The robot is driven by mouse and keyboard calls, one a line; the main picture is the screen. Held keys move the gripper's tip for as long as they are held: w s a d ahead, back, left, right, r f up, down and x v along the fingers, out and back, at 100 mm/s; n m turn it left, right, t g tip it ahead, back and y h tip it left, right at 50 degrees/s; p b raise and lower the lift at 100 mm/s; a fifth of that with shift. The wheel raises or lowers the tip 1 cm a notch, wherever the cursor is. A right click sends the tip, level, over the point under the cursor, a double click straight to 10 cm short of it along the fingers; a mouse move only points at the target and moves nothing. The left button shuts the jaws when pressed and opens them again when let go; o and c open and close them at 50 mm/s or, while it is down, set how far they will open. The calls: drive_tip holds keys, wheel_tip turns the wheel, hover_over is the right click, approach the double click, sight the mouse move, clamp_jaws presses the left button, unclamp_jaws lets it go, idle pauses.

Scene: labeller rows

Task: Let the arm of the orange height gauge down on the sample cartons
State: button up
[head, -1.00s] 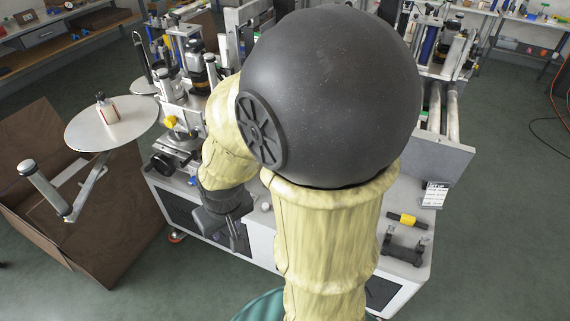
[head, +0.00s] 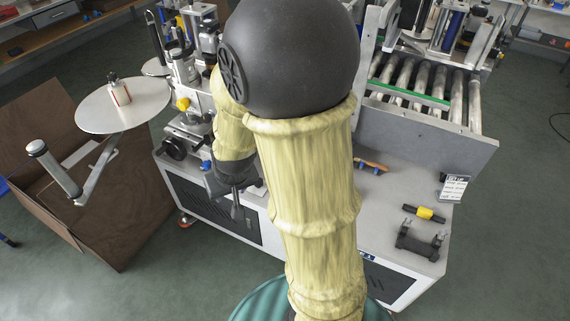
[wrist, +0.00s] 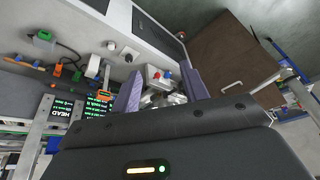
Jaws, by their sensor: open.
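I cannot make out an orange height gauge or sample cartons for certain in either view; my arm covers the middle of the bench in the head view. A small orange-brown item (head: 371,166) lies on the bench top just right of my arm, partly hidden, and I cannot tell what it is. My gripper (head: 237,203) hangs at the front left edge of the bench, below the machine. In the wrist view my gripper (wrist: 163,88) is open, its two purple-grey fingers apart, with nothing held between them.
A button box (wrist: 158,76) shows beyond the fingers. A round plate (head: 122,105) and a roller arm (head: 52,168) stick out at left, above a brown box (head: 130,200). A roller conveyor (head: 425,85), a label card (head: 453,187) and a black-yellow tool (head: 425,213) are at right.

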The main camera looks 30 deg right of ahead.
drive_tip(key=w+d+f+m+t+h+b, duration=0.15)
drive_tip(key=w+f+b, duration=0.25)
drive_tip(key=w+f, duration=0.6)
drive_tip(key=w+d+f+t+h+b, duration=0.1)
drive_tip(key=w+d+f+h+b, duration=0.1)
drive_tip(key=d+f+h+b, duration=0.2)
drive_tip(key=w+d+f+t+h+b, duration=0.2)
drive_tip(key=d+f+h+b, duration=0.3)
drive_tip(key=d+f+h, duration=0.5)
wheel_tip(320, 180, down, 5)
drive_tip(key=shift+w+d+r, duration=0.1)
drive_tip(key=shift+w+d, duration=0.1)
drive_tip(key=shift+w, duration=0.55)
drive_tip(key=shift+t, duration=0.25)
drive_tip(key=shift+d, duration=0.1)
drive_tip(key=x, duration=1.7)
